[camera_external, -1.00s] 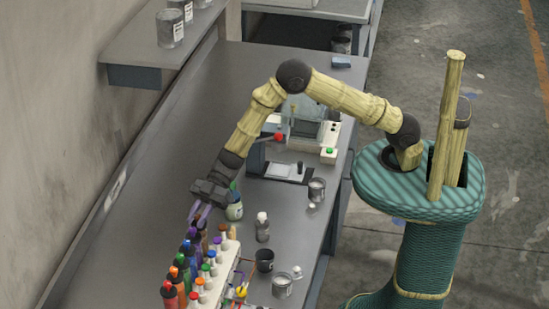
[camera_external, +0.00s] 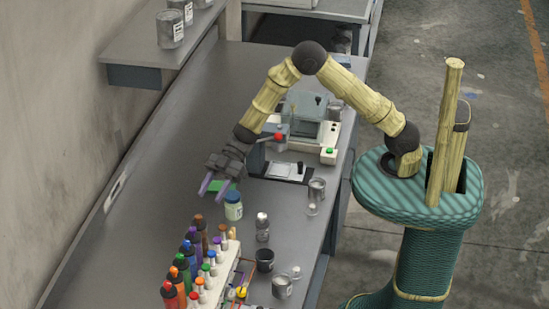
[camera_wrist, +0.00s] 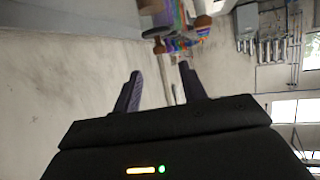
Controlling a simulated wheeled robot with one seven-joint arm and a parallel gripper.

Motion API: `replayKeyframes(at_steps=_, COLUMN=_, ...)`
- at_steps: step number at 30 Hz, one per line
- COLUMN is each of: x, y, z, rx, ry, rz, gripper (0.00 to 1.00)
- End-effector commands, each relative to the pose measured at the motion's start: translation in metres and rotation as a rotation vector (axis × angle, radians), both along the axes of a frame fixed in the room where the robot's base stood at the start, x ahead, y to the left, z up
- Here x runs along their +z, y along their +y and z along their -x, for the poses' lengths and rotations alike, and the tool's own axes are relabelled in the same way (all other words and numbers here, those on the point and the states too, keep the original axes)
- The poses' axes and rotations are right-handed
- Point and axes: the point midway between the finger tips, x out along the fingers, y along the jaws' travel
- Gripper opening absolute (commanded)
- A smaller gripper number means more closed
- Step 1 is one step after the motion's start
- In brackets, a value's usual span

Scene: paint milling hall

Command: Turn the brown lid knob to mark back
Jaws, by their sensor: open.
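In the external view, a dark bottle with a brown top (camera_external: 198,222) stands at the far end of the back row of colour-topped bottles. A smaller brown cap (camera_external: 223,229) shows in the front row near it. I cannot tell which is the lid knob, and no mark can be made out. My gripper (camera_external: 211,189) is open and empty, above the bench beyond the bottle row, apart from both brown tops. In the wrist view my two purple fingers (camera_wrist: 160,75) stand apart with nothing between them. A brown round shape (camera_wrist: 203,21) shows beyond them.
A pale jar (camera_external: 233,207) stands close to my gripper. A grey can (camera_external: 262,227), a black cup (camera_external: 264,260) and a machine with a red knob (camera_external: 305,125) are on the bench.

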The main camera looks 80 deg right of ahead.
Motion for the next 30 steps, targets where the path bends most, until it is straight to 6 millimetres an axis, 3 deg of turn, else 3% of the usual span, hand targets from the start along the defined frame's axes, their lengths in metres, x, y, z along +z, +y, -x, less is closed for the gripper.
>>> replayKeyframes(at_steps=6, x=0.016, y=-0.041, z=0.01, rx=-0.003, ry=-0.003, rz=-0.001, gripper=0.42)
replayKeyframes(at_steps=12, x=0.028, y=-0.068, z=0.017, rx=-0.001, ry=-0.002, rz=-0.001, gripper=0.42)
replayKeyframes(at_steps=30, x=0.032, y=-0.075, z=0.02, rx=-0.002, ry=-0.001, rz=0.0, gripper=0.42)
